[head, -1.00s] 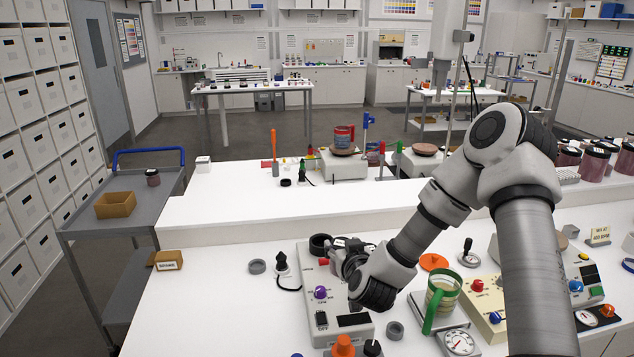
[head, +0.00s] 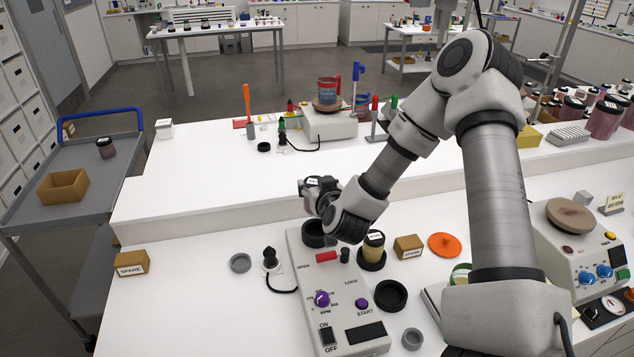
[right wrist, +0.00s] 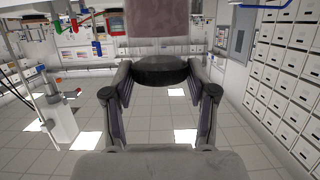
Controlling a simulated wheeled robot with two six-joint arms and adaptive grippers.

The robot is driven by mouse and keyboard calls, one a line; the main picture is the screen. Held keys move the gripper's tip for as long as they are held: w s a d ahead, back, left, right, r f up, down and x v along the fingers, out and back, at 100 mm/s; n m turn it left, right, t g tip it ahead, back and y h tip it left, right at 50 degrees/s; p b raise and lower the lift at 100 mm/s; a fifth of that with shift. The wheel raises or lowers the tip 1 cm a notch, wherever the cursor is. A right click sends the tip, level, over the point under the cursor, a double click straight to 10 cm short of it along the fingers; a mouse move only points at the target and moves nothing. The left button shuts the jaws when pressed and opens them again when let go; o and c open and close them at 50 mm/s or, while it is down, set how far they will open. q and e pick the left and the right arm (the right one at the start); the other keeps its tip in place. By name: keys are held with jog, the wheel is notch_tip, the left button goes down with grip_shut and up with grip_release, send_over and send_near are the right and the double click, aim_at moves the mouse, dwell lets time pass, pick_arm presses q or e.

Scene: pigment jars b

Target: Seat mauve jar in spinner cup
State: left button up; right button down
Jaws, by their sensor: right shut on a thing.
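My right gripper (head: 322,194) is above the far end of the grey spinner box. In the right wrist view its fingers (right wrist: 160,74) are shut on the dark end of a jar. The jar's mauve body (right wrist: 157,20) extends past the top edge of that view. In the head view the gripper and wrist largely hide the jar. The black spinner cup (head: 314,238) stands at the far end of the spinner box (head: 337,277), partly behind my wrist. I cannot tell the exact gap between jar and cup. My left gripper is not in view.
The spinner box has a red slider (head: 326,257) and a purple knob (head: 322,299). A yellow jar (head: 374,243), a loose black ring (head: 390,295) and a cardboard block (head: 408,246) stand to its right. A raised white shelf lies behind.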

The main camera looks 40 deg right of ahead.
jog(key=f+b, duration=0.1)
jog(key=f, duration=0.1)
jog(key=d+f+b, duration=0.1)
jog(key=f+b, duration=0.1)
jog(key=shift+d+f, duration=0.15)
jog(key=shift+f, duration=0.1)
jog(key=shift+w+f+b, duration=0.1)
jog(key=shift+f+b, duration=0.45)
jog(key=shift+f, duration=0.1)
jog(key=shift+w+a+f, duration=0.2)
jog(key=shift+d, duration=0.1)
jog(key=shift+s, duration=0.15)
jog(key=shift+r, duration=0.1)
jog(key=shift+p, duration=0.4)
jog(key=shift+f+b, duration=1.65)
jog(key=shift+f, duration=0.55)
